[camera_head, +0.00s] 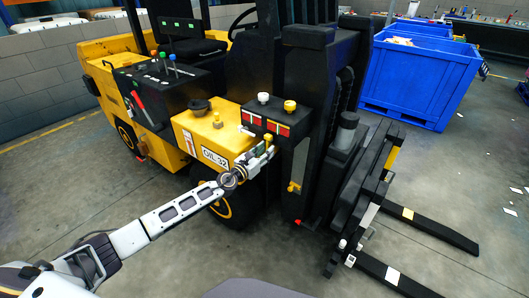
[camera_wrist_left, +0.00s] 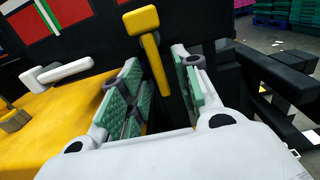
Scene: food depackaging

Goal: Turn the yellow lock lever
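I cannot tell whether the pads touch the shaft. My right gripper is not in view.
A white lever (camera_wrist_left: 62,70) sits left of the fingers. The yellow forklift body (camera_head: 205,135) lies behind my arm. A second small yellow handle (camera_head: 294,187) is lower on the mast side. Forks (camera_head: 420,225) extend right, and blue crates (camera_head: 415,80) stand behind.

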